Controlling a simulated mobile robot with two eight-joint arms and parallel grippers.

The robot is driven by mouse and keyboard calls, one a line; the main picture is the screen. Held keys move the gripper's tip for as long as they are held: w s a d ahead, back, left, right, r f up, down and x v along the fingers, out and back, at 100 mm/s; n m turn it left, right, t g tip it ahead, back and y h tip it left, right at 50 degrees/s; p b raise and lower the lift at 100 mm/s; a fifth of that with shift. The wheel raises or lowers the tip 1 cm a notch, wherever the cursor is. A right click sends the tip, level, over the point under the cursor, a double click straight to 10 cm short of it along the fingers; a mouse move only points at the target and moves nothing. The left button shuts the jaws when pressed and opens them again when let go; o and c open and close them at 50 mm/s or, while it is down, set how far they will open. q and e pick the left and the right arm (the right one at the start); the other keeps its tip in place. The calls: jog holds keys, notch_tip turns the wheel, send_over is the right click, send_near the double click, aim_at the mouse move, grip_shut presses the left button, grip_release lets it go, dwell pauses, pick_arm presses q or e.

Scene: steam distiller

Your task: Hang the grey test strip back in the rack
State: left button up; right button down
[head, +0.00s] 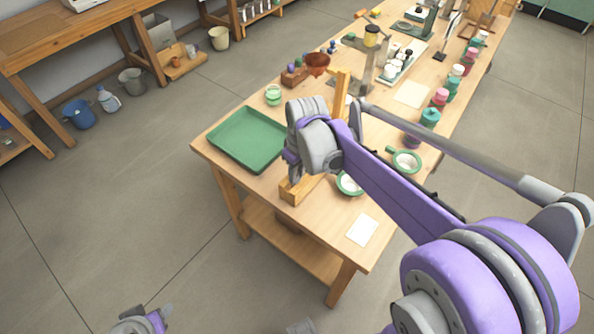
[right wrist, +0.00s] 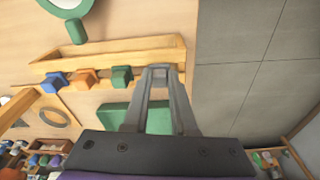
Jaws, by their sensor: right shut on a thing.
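The wooden rack (head: 295,192) stands near the front end of the workbench, mostly behind my right gripper (head: 293,172) in the head view. In the right wrist view the rack (right wrist: 105,52) shows from above, with blue (right wrist: 54,81), orange (right wrist: 84,77) and green (right wrist: 122,77) tops in a row along its bar. My right gripper (right wrist: 159,70) is shut on the grey test strip, at the row's right end, beside the green top. The fingers largely hide the strip, and I cannot tell whether it touches the bar. My left gripper (head: 150,322) is partly in view at the bottom, away from the bench.
A green tray (head: 247,168) lies left of the rack. Green-rimmed dishes (head: 405,161) and a white card (head: 362,229) lie to the right. A brown funnel (head: 318,62) and several bottles stand farther back.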

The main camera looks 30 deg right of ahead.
jog(key=c, duration=0.7)
grip_release()
jog(key=shift+o, duration=0.2)
jog(key=shift+r+p, duration=2.25)
jog(key=shift+r, duration=1.35)
pick_arm(q)
jog(key=r, duration=0.2)
jog(key=w+r, duration=0.1)
jog(key=r, duration=0.2)
jog(key=shift+w+r, duration=0.35)
jog(key=shift+w, duration=0.05)
pick_arm(e)
jog(key=shift+f, duration=0.1)
